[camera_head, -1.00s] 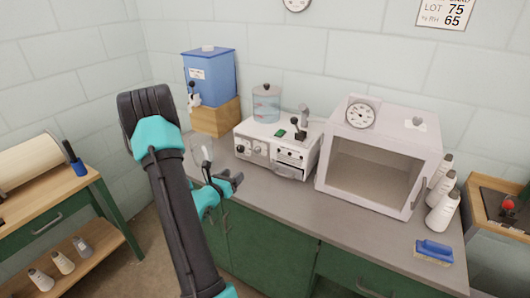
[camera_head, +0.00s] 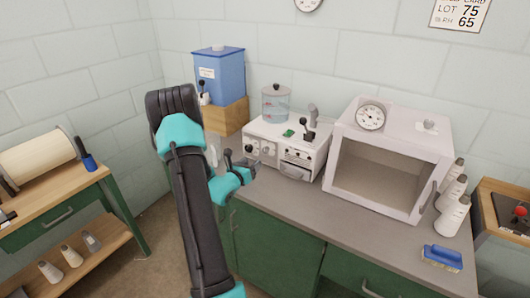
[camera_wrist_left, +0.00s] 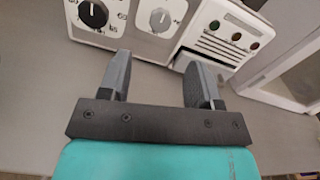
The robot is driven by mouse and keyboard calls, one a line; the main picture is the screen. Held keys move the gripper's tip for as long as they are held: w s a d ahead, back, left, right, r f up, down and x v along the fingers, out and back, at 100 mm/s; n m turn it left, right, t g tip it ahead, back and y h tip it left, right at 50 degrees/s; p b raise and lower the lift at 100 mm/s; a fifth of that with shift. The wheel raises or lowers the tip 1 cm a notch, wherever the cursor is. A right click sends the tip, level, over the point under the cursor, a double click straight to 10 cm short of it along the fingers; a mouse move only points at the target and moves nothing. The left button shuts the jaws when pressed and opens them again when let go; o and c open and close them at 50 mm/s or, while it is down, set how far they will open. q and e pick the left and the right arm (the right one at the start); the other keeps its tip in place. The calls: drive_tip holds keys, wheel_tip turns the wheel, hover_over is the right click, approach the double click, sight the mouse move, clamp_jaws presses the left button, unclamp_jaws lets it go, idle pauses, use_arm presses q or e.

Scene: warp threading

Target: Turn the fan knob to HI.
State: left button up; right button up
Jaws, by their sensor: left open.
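A white control box (camera_head: 279,131) stands on the counter, with two dials low on its front left. In the left wrist view, a larger dial with a black knob (camera_wrist_left: 93,13) and number marks is at the top left. A smaller dial with a pale grey knob (camera_wrist_left: 160,19) is right of it; its lettering is too small to read, so I cannot confirm it is the fan knob. My left gripper (camera_head: 239,160) is open and empty in front of the box, its fingers (camera_wrist_left: 152,72) pointing toward the panel, apart from both knobs. My right gripper is out of view.
A blue tank (camera_head: 222,75) on a wooden block stands left of the box. A clear jar (camera_head: 276,104) is behind it. A pale open-fronted cabinet (camera_head: 437,147) stands to the right. The grey counter (camera_head: 322,212) in front is mostly clear; a blue brush (camera_head: 442,257) lies at right.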

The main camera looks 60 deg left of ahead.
sight(265, 151)
use_arm(q)
drive_tip(key=x, duration=1)
drive_tip(key=shift+w+a, duration=0.1)
drive_tip(key=shift+w, duration=0.2)
drive_tip(key=c, duration=0.9)
drive_tip(key=shift+c, duration=0.2)
